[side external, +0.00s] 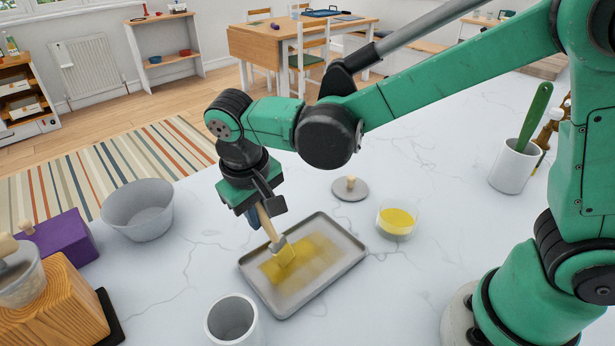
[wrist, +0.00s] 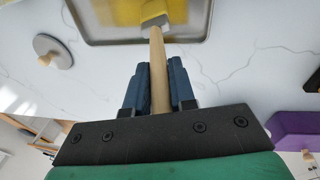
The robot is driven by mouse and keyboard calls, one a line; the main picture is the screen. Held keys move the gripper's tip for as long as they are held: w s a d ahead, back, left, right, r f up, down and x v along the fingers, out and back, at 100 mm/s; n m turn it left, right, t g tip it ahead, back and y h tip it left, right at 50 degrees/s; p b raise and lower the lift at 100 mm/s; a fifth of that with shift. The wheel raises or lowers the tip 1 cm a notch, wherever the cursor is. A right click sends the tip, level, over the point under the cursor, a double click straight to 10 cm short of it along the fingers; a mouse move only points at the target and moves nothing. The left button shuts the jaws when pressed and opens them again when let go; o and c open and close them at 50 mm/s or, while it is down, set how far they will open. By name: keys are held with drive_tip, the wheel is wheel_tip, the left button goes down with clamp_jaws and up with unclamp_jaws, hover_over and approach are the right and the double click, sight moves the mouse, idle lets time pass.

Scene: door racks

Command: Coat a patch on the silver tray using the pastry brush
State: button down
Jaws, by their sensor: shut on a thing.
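The silver tray (side external: 341,268) lies flat on the marble counter in the side view, with a yellow coated patch (side external: 310,258) over its middle. My gripper (side external: 258,212) is shut on the wooden handle of the pastry brush (side external: 268,225). The brush tilts down, and its pale yellow bristles are at the patch; they appear to touch the tray. In the wrist view the brush (wrist: 157,60) runs between my blue fingers (wrist: 160,90) up to the tray (wrist: 100,38).
A glass bowl of yellow liquid (side external: 397,221) and a grey lid with a wooden knob (side external: 350,190) stand behind and right of the tray. A grey bowl (side external: 138,212), purple box (side external: 62,239) and wooden block (side external: 62,305) are left. A white cup (side external: 232,322) stands in front.

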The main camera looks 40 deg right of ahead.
drive_tip(key=a, duration=0.4)
drive_tip(key=shift+a, duration=0.25)
drive_tip(key=shift+s+d, duration=1.15)
drive_tip(key=shift+d, duration=5.6)
drive_tip(key=shift+a, duration=6.75)
wheel_tip(320, 180, up, 8)
drive_tip(key=shift+s, duration=0.25)
